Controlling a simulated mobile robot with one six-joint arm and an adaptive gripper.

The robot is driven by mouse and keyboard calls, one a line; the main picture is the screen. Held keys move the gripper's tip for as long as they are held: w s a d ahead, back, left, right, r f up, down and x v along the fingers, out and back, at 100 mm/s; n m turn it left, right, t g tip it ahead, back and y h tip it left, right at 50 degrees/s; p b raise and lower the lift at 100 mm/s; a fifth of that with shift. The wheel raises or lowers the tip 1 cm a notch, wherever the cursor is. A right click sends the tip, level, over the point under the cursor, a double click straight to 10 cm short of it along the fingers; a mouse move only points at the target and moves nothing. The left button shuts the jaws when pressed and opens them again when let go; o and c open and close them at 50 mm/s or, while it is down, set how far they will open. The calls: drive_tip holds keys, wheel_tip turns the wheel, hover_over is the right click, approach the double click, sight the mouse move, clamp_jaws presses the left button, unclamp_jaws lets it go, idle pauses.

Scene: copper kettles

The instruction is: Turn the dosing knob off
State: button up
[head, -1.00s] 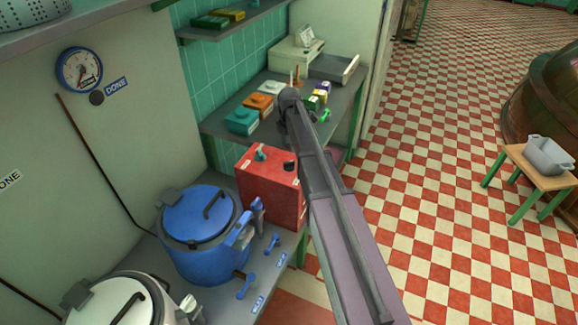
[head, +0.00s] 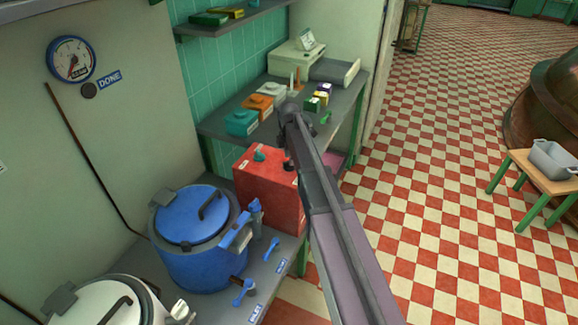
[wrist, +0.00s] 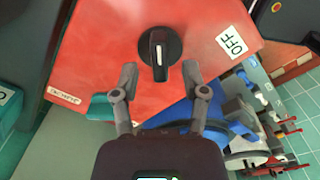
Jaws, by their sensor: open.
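The dosing knob (wrist: 160,46) is black with a white pointer line, on the red box (wrist: 100,40). In the wrist view the pointer line runs down the picture toward my gripper, and the white OFF label (wrist: 232,41) is to the right. A small label (wrist: 63,96), apparently reading dosing, is at the box's left edge. My gripper (wrist: 160,75) is open, its two fingertips on either side of the knob's lower part, apparently apart from it. In the head view my gripper (head: 288,150) is over the red box (head: 262,190) and hides the knob.
A teal handle (head: 259,154) stands on the box near the knob. A blue kettle (head: 190,220) is left of the box, with a white kettle (head: 105,305) nearer. Behind is a grey bench (head: 225,125) with several small boxes. Open checkered floor (head: 430,200) lies to the right.

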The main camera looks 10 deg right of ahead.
drive_tip(key=shift+f+b, duration=0.65)
drive_tip(key=shift+f, duration=0.25)
clamp_jaws()
